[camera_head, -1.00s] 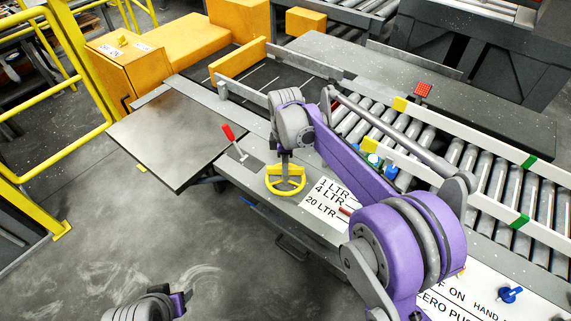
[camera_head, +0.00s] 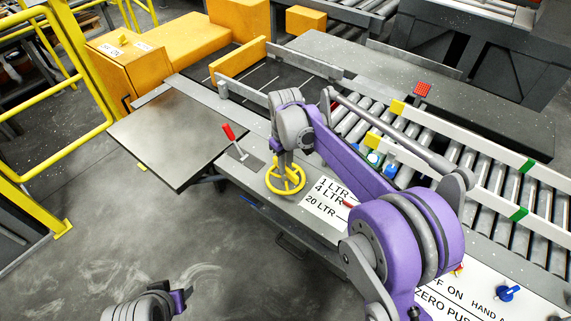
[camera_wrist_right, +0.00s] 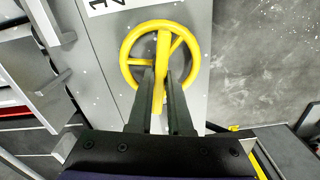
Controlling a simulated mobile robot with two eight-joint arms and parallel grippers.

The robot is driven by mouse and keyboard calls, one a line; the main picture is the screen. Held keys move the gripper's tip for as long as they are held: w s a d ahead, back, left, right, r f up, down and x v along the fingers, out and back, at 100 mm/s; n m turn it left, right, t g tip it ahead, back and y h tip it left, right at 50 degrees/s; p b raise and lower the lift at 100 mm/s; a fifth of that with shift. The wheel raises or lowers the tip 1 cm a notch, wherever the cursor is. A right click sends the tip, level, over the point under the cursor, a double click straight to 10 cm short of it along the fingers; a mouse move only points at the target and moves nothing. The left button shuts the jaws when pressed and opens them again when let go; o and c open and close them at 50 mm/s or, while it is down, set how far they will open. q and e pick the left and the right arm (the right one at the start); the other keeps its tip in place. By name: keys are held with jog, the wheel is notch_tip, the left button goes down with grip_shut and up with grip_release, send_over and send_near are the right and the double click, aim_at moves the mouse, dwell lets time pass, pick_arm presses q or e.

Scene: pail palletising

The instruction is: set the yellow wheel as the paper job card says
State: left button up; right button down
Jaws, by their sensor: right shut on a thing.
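The yellow wheel (camera_head: 285,180) is on the near edge of the grey conveyor frame. It also shows in the right wrist view (camera_wrist_right: 128,38). A white scale plate (camera_head: 322,213) right of the wheel reads 1 LTR, 4 LTR and 20 LTR. A small red pointer (camera_head: 348,204) is at its right edge, partly behind my arm; its exact line is too small to tell. I cannot make out a paper job card.
A red-handled lever (camera_head: 229,132) stands left of the wheel. A blue knob (camera_head: 507,293) is at lower right.

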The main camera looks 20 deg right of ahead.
jog(key=shift+m, duration=0.6)
jog(key=c, duration=0.8)
grip_release()
jog(key=shift+c, duration=0.2)
notch_tip(320, 180, up, 11)
jog(key=shift+p, duration=0.45)
